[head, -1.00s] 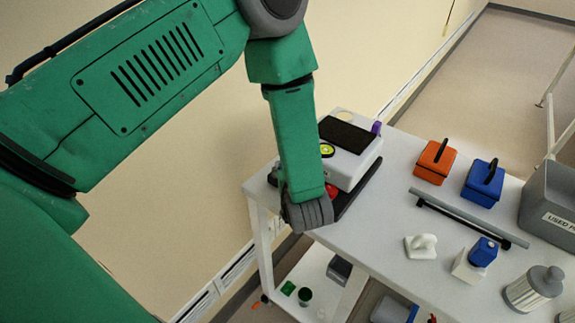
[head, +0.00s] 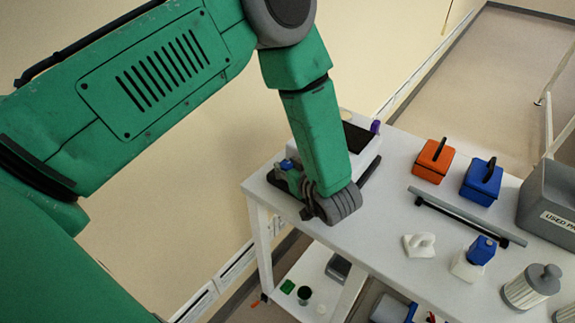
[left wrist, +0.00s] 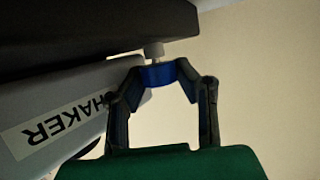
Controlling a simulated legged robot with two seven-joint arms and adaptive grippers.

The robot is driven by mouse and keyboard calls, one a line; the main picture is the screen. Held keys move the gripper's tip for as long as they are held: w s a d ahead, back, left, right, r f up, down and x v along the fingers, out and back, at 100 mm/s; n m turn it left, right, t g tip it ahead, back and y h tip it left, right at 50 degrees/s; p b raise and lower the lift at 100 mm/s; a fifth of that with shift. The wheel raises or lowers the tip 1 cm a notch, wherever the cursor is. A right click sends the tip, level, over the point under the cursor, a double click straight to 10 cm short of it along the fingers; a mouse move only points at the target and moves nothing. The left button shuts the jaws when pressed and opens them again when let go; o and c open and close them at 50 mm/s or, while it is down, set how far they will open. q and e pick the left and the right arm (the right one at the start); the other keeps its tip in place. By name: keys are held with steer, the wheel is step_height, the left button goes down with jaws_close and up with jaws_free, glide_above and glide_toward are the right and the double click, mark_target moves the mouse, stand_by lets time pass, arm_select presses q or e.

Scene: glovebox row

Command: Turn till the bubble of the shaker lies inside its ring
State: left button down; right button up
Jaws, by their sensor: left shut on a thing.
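The shaker is a white box with a dark top (head: 361,138) at the table's far left corner, largely hidden behind my left forearm. Its bubble and ring are hidden behind the arm. In the left wrist view its white side carries a label reading SHAKER (left wrist: 60,124), and its dark underside lies above. A blue knob (left wrist: 158,75) on a short pale stem (left wrist: 153,50) sits below that underside. My left gripper (left wrist: 163,82) has its fingers shut around this knob. In the head view the left hand (head: 289,179) is at the shaker's near left side. The right gripper is not in view.
On the white table (head: 385,215) stand an orange box (head: 432,162), a blue box (head: 480,184), a grey bar (head: 465,214), a white handled piece (head: 419,245), a blue-capped bottle (head: 470,260), a grey-lidded canister (head: 532,287) and a grey bin (head: 552,200). A lower shelf holds small items.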

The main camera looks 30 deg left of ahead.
arm_select(q)
steer(key=c, duration=1.2)
jaws_free()
steer(key=shift+s+d+f, duration=0.15)
steer(key=shift+d+f, duration=0.05)
steer(key=shift+f, duration=0.05)
steer(key=shift+r, duration=0.15)
steer(key=shift+r, duration=0.1)
steer(key=shift+v, duration=4)
